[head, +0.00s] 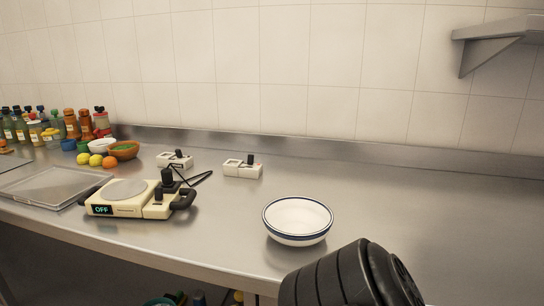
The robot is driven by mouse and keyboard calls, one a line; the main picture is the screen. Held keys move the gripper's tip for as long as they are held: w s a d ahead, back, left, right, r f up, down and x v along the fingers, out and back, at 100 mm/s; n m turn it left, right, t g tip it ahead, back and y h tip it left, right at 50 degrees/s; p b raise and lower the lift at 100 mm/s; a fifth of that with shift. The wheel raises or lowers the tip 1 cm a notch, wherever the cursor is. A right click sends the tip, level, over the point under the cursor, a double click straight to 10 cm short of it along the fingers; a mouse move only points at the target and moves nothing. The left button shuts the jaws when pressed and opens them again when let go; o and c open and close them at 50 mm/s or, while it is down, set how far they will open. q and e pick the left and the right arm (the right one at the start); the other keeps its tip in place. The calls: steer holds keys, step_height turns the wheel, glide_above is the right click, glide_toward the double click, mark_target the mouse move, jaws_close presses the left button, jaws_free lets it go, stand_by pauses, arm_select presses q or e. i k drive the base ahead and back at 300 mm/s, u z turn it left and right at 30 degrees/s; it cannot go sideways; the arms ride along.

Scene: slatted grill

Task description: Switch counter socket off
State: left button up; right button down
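Two white socket blocks sit on the steel counter (420,205) near the back wall. The left socket block (166,161) and the right socket block (245,170) each have a small dark upright part on top. Their switch positions are too small to tell. A cream hot-plate appliance (130,199) stands in front of them and its display reads OFF. A black cable runs behind it toward the left socket block. Neither gripper shows. A dark ribbed part of my own arm rises at the bottom right, apart from the sockets.
A white bowl with a blue rim (297,220) stands near the front edge, between my arm and the sockets. A metal tray (55,187), fruit, small bowls and several bottles fill the left. A shelf (500,38) hangs upper right. The right counter is clear.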

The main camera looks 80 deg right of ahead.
mark_target(250, 158)
steer(key=z, duration=1.45)
steer(key=i, duration=0.5)
